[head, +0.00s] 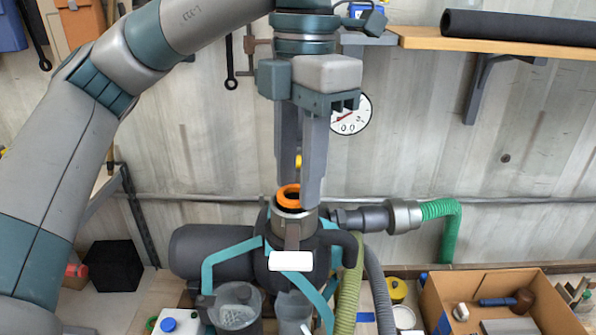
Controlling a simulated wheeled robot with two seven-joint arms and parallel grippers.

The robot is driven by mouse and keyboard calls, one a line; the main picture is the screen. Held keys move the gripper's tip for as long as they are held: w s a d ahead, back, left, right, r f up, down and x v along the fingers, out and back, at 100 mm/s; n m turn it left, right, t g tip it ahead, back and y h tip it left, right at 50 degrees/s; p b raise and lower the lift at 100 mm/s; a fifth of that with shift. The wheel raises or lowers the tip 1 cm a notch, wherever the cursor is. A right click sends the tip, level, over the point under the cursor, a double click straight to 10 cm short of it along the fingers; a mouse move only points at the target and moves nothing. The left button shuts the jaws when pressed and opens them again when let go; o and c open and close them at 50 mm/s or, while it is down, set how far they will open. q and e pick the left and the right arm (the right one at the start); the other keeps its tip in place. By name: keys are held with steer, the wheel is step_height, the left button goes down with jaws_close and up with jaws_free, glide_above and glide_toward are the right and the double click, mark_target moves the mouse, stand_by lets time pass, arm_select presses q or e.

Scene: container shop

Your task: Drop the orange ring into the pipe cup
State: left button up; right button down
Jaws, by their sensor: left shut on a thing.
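The orange ring (288,196) is at the tips of my left gripper (301,190), which is shut on it. My left arm reaches in from the left and the gripper points straight down. The ring is at the mouth of the upright metal pipe cup (294,223), on top of a dark pump. I cannot tell whether the ring touches the cup's rim. The right finger covers part of the ring and the cup's opening. My right gripper is not in view.
The dark pump body (215,251) with teal brackets surrounds the cup. A metal fitting with a green hose (440,209) extends right. A cardboard box (497,280) with tools is at lower right. A wooden shelf (500,45) and a round gauge (352,115) are on the wall behind.

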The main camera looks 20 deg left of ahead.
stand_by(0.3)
arm_select(q)
steer(key=o, duration=1.1)
steer(key=shift+r, duration=0.1)
steer(key=shift+w+r+b, duration=0.1)
steer(key=shift+r+b, duration=0.4)
steer(key=shift+r, duration=0.55)
steer(key=r, duration=1.5)
steer(key=shift+w+d, duration=0.2)
steer(key=shift+d, duration=0.1)
